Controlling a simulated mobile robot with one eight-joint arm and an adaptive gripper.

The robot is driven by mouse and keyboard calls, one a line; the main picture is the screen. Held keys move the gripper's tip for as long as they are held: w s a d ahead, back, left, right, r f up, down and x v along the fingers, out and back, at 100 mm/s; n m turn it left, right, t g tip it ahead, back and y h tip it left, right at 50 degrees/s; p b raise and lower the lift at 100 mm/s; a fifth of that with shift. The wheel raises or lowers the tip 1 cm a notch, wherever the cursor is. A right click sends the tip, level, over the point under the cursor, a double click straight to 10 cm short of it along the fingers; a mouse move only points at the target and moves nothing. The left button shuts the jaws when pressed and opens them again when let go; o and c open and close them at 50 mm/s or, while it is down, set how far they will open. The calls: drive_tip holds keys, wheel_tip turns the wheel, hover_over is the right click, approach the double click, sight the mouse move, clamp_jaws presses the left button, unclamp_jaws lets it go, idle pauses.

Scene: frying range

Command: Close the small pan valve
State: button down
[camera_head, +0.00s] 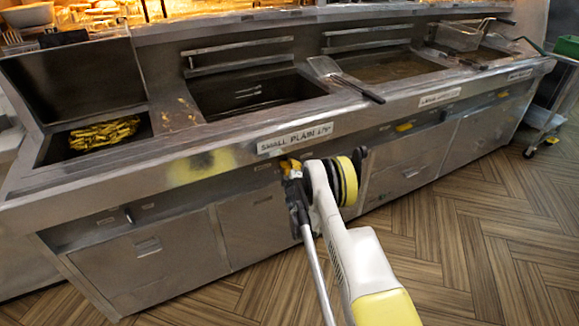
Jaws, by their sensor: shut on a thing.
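The small pan valve (288,162) shows as a bit of yellow on the fryer front, just below the label that begins with "SMALL". My gripper (291,172) is at this spot, shut on the yellow valve handle. The gripper and my wrist cover most of the handle, so its angle cannot be told.
Another yellow handle (403,127) sits on the fryer front farther right. The steel fryer counter (225,150) runs across the view, with cabinet doors below. A flat scoop (345,78) lies on top with its handle over the front ledge. The wooden floor (480,240) is clear.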

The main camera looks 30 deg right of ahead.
drive_tip(key=c, duration=1.3)
unclamp_jaws()
drive_tip(key=shift+s, duration=0.1)
